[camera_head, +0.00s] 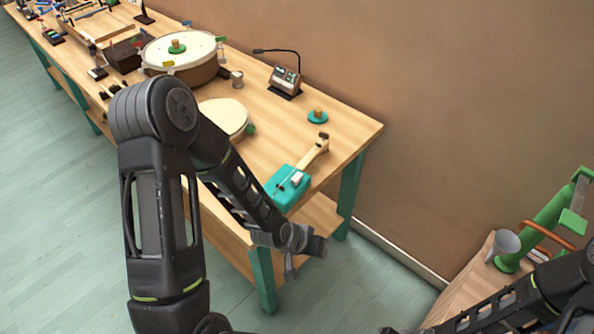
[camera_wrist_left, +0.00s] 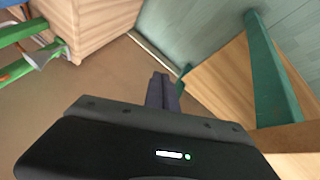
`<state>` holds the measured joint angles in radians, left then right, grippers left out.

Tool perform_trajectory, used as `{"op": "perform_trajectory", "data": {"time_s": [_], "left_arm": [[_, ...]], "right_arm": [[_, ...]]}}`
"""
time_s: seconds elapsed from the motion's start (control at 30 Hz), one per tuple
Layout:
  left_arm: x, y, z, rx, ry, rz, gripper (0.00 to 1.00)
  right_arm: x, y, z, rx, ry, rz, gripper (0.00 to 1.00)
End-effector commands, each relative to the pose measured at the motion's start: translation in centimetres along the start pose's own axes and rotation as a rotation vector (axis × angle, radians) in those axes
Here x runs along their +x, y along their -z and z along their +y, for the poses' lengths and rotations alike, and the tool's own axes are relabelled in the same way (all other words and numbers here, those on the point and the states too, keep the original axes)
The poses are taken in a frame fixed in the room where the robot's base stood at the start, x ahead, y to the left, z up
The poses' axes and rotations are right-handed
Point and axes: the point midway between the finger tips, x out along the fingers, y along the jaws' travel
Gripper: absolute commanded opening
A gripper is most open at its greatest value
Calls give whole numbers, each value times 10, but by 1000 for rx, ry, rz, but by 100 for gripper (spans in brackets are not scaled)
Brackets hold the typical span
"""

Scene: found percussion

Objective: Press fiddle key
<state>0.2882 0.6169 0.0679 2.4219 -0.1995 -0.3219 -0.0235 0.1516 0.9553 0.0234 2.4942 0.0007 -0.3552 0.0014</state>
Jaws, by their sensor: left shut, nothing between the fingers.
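The fiddle is a teal box (camera_head: 288,187) with a pale wooden neck (camera_head: 316,152), lying at the near right corner of the workbench. A small whitish block, which looks like its key (camera_head: 297,178), sits on the box's top. My left gripper (camera_head: 290,270) is just off the bench's front edge, below and in front of the fiddle, and touches nothing. Its fingers (camera_wrist_left: 163,92) are together and empty in the left wrist view, where the fiddle does not show. My right arm enters at the lower right; its gripper is barely visible at the bottom edge.
The workbench (camera_head: 350,130) also holds a pale round drum (camera_head: 224,117), a larger drum (camera_head: 180,50), a teal disc with a knob (camera_head: 317,117) and a lamp-like device (camera_head: 286,80). A wooden stand (camera_head: 470,285) with a grey cup (camera_head: 503,246) and green frame is at the right.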

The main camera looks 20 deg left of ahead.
Motion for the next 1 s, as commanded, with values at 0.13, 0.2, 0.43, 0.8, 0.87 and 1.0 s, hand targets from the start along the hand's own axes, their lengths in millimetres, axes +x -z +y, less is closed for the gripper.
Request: {"op": "perform_trajectory", "data": {"time_s": [0.13, 0.2, 0.43, 0.8, 0.87, 1.0], "left_arm": [[-42, 70, -7, 157, 13, 122, 0], [-61, 99, -10, 247, 27, 171, 0], [-133, 182, -25, 600, 128, 296, 0], [-178, 226, -39, 1145, 286, 264, 0], [-178, 224, -41, 1169, 291, 252, 0], [-178, 224, -40, 1173, 291, 251, 0]], "right_arm": [[-14, -1, -4, 2, -3, -3, 59], [-18, -2, -6, 3, -4, -4, 59], [-30, -3, -9, 7, -9, -8, 59], [-32, -4, -8, 15, -13, -10, 59], [-32, -4, -8, 15, -13, -10, 59], [-32, -4, -8, 15, -13, -10, 59]]}}
